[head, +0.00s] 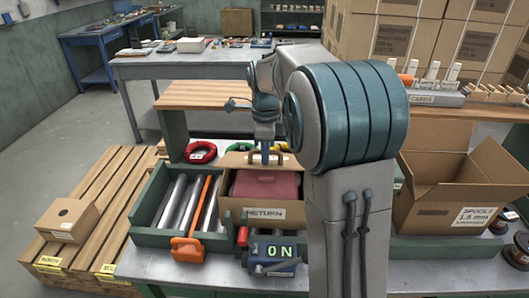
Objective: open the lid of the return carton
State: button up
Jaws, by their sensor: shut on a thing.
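The return carton (236,206) is a brown cardboard box with a RETURN label on its front, just left of my arm. Its lid (237,160) is a cardboard panel standing raised at the back edge, with a brown handle on it. The carton's inside shows, with a folded pinkish-red thing (265,187) in it. My gripper (267,160) points down at the raised lid and is shut on its handle. My arm hides the carton's right side, and the fingertips are small in this view.
Metal rollers and an orange-handled tool (188,249) lie left of the carton. A blue device (274,256) reading ON stands in front. Red (201,151) and green rings lie behind. An open spools carton (449,197) stands at right. A small box (69,219) sits on pallets at left.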

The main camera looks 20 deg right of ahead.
jog(key=shift+w+r, duration=0.1)
jog(key=shift+w+d+r+p, duration=0.2)
jog(key=shift+w+r+p, duration=0.25)
jog(key=shift+p, duration=0.25)
jog(key=shift+w+d+r+p, duration=0.15)
jog(key=shift+w+r+p, duration=0.3)
jog(key=shift+p, duration=0.25)
jog(key=o, duration=1.8)
jog(key=shift+f, duration=0.1)
jog(key=shift+c, duration=0.2)
notch_tip(320, 180, up, 6)
jog(key=w+p, duration=0.2)
jog(key=p, duration=0.4)
jog(key=shift+d, duration=0.3)
